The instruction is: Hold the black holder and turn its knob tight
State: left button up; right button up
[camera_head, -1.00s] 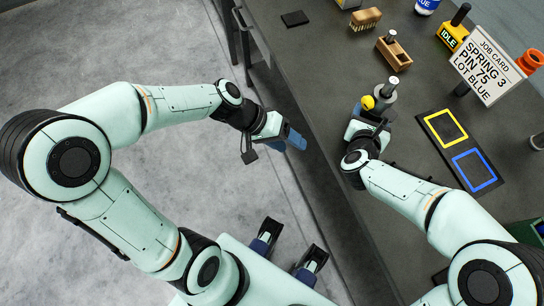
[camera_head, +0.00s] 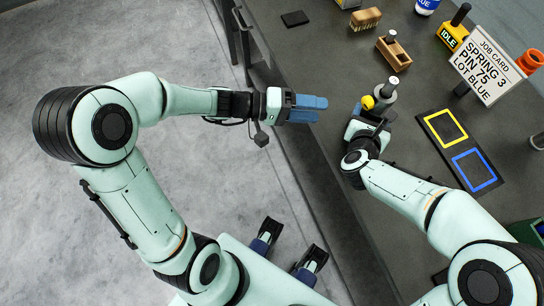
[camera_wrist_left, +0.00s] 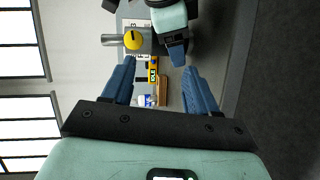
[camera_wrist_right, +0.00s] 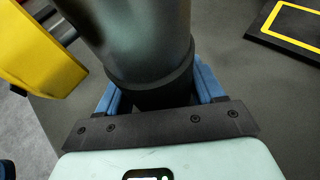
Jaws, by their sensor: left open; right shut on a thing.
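The black holder (camera_head: 386,91) stands upright on the bench, with a light metal tip on top and a yellow knob (camera_head: 367,102) on its left side. My right gripper (camera_head: 374,113) is shut on the holder's lower body. In the right wrist view the dark holder (camera_wrist_right: 145,35) fills the space between the blue fingers, and the yellow knob (camera_wrist_right: 40,45) is large at left. My left gripper (camera_head: 321,108) is open and empty, left of the knob with a clear gap. In the left wrist view the knob (camera_wrist_left: 133,40) shows beyond the fingers, nearer the left one.
A job card (camera_head: 485,67) reads "SPRING 3 PIN 75 LOT BLUE". A mat with yellow and blue squares (camera_head: 461,149) lies right of the holder. A wooden block (camera_head: 394,52), a brush (camera_head: 366,19) and a yellow IDLE block (camera_head: 452,36) stand farther back.

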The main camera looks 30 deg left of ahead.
jog(key=shift+r, duration=0.1)
pick_arm(q)
jog(key=s+a+f+n+g+y, duration=0.1)
jog(key=s+f, duration=0.4)
jog(key=f, duration=0.7)
jog(key=s+a+f+n+g+y, duration=0.1)
jog(key=s+f+g+y, duration=0.3)
jog(key=f, duration=0.8)
jog(key=s+a+g, duration=0.1)
jog(key=g, duration=0.1)
jog(key=shift+s+a+f+g+y, duration=0.15)
jog(key=shift+s+a+g+y, duration=0.15)
jog(key=shift+a, duration=0.05)
pick_arm(e)
jog(key=o, duration=1.6)
